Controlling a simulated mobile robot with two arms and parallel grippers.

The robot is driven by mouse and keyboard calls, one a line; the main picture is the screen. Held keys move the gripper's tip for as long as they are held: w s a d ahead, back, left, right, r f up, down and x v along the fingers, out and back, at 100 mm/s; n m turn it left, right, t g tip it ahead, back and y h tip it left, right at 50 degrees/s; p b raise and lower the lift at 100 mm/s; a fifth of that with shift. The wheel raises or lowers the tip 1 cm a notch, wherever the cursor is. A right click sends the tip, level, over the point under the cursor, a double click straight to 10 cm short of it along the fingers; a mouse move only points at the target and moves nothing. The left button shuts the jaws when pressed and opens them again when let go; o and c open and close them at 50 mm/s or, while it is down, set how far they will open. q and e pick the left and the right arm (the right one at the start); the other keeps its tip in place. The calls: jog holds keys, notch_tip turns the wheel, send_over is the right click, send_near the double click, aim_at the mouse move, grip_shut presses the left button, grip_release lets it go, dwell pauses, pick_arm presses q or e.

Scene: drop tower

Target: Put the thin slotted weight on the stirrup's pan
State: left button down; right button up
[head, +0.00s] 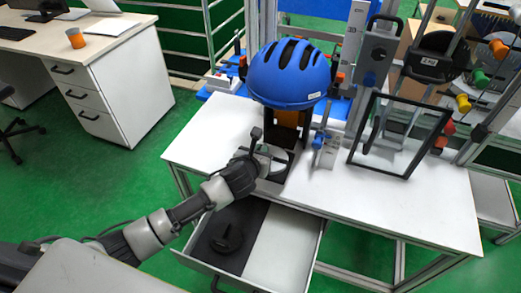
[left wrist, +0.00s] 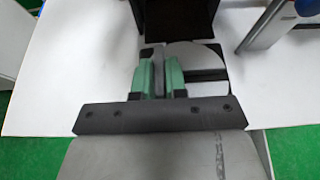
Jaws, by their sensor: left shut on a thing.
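My left gripper (head: 262,150) is over the rear of the white table, below the blue helmet. In the left wrist view its green-padded fingers (left wrist: 159,78) are closed on a narrow upright grey piece (left wrist: 159,72), which I take to be part of the thin slotted weight. My right gripper is not in view.
An open drawer (head: 275,247) below the table holds a black slotted weight (head: 227,237). The blue helmet (head: 290,73) sits close above the gripper. A black frame (head: 405,175) stands to the right. The table's front right (head: 400,210) is clear.

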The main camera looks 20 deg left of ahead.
pick_arm(q)
jog(key=shift+r, duration=0.15)
jog(key=c, duration=1.5)
grip_release()
jog(key=shift+f, duration=0.25)
jog(key=o, duration=0.3)
jog(key=shift+o, duration=0.2)
jog(key=shift+r, duration=0.15)
jog(key=p+v, duration=0.1)
jog(key=v, duration=1.1)
jog(key=shift+s, duration=0.1)
